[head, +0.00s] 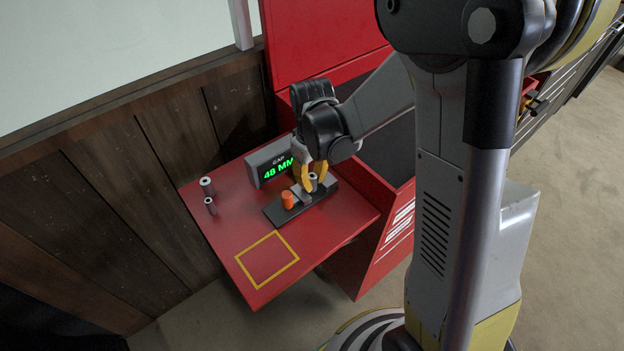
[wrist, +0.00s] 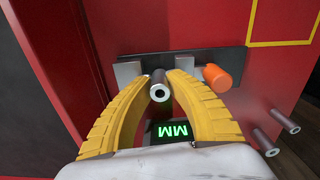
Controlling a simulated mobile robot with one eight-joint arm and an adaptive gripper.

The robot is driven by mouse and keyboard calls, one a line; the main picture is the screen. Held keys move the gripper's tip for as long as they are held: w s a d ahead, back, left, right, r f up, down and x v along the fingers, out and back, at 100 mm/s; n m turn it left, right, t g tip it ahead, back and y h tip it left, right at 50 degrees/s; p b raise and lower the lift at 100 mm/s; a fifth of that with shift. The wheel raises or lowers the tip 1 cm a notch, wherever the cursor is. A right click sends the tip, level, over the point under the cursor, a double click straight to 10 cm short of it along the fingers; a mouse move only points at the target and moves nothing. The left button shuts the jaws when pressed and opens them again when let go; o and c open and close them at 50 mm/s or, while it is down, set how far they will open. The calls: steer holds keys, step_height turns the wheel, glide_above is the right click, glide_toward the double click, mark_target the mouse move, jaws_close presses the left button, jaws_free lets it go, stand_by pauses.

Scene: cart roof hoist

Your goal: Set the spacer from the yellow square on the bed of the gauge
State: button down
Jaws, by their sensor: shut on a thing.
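The spacer (head: 313,178) is a grey, hollow cylinder. My gripper (head: 314,184) is shut on it, with yellow fingers on either side. In the wrist view the spacer (wrist: 158,85) stands between the fingertips, end-on to the camera. The gauge (head: 275,215) has a dark bed, pale metal jaws and an orange knob (head: 288,200). The spacer is over the bed, between the jaws (wrist: 128,72) in the wrist view. Whether it touches the bed is hidden. The yellow square (head: 268,260) is empty.
The gauge's display (head: 271,163) reads GAP 48 MM and stands behind the bed. Two other grey spacers, one wider (head: 207,187) and one narrower (head: 210,206), stand at the left of the red shelf (head: 225,235). A wooden wall (head: 150,150) borders the shelf.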

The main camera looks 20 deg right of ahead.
steer(key=shift+f+b, duration=0.25)
steer(key=shift+b, duration=0.05)
stand_by(0.4)
steer(key=c, duration=1.3)
jaws_free()
steer(key=shift+o, duration=0.2)
steer(key=shift+r, duration=0.1)
step_height(320, 180, up, 12)
steer(key=shift+f, duration=0.1)
steer(key=s+r+m+t, duration=0.4)
steer(key=s+t, duration=0.3)
steer(key=s, duration=0.5)
steer(key=shift+s+r+m, duration=0.4)
steer(key=shift+r, duration=0.2)
